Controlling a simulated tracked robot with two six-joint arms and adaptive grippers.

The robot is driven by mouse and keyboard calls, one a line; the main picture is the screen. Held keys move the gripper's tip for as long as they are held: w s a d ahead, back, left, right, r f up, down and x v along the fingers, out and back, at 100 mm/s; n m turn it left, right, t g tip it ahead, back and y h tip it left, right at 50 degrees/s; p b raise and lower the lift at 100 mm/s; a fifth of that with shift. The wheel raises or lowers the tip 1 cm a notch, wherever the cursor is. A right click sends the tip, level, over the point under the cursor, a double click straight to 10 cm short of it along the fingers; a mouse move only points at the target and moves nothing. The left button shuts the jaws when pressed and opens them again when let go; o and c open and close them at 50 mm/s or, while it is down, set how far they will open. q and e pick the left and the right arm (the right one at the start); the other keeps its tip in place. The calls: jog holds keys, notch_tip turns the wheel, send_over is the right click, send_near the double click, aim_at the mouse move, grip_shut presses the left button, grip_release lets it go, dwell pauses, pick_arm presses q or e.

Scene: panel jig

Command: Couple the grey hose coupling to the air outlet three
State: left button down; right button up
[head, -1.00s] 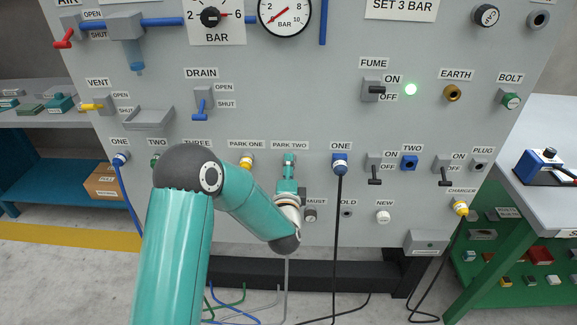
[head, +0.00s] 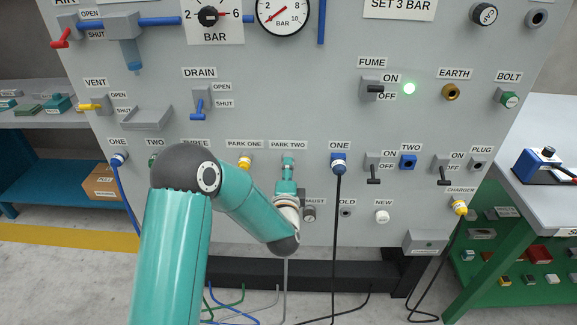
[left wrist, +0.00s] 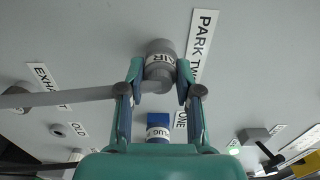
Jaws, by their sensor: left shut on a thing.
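The grey hose coupling (left wrist: 160,50), with a white AIR band, sits against the panel at the PARK TWO label. My left gripper (left wrist: 160,82) is shut on it, one finger on each side. In the head view my left gripper (head: 288,170) is just below the PARK TWO label and largely hides the coupling. The grey hose (left wrist: 65,96) runs off to the left in the wrist view and hangs below the gripper in the head view. Air outlet three is hidden behind my left arm; only part of its THREE label (head: 195,143) shows. My right gripper is not in view.
A blue coupling with a blue hose (head: 119,158) is on outlet ONE at the left. A yellow-banded coupling (head: 245,161) sits at PARK ONE, between outlet three and my gripper. A blue plug with a black cable (head: 338,163) is close on the right. A drain tray (head: 148,118) juts out above.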

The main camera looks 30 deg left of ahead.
pick_arm(q)
jog(key=shift+s+d, duration=0.25)
jog(key=shift+s, duration=0.15)
jog(key=shift+b+v, duration=0.5)
jog(key=shift+v, duration=0.7)
jog(key=s+a+b+v, duration=0.1)
jog(key=b+v, duration=0.1)
jog(key=v, duration=0.3)
jog(key=s+a+b, duration=0.3)
jog(key=s+a, duration=0.3)
jog(key=a, duration=0.4)
jog(key=s+a+b, duration=0.4)
jog(key=s+a, duration=0.2)
jog(key=a, duration=0.5)
jog(key=shift+s, duration=0.25)
jog(key=shift+w+a, duration=0.1)
jog(key=shift+a, duration=0.05)
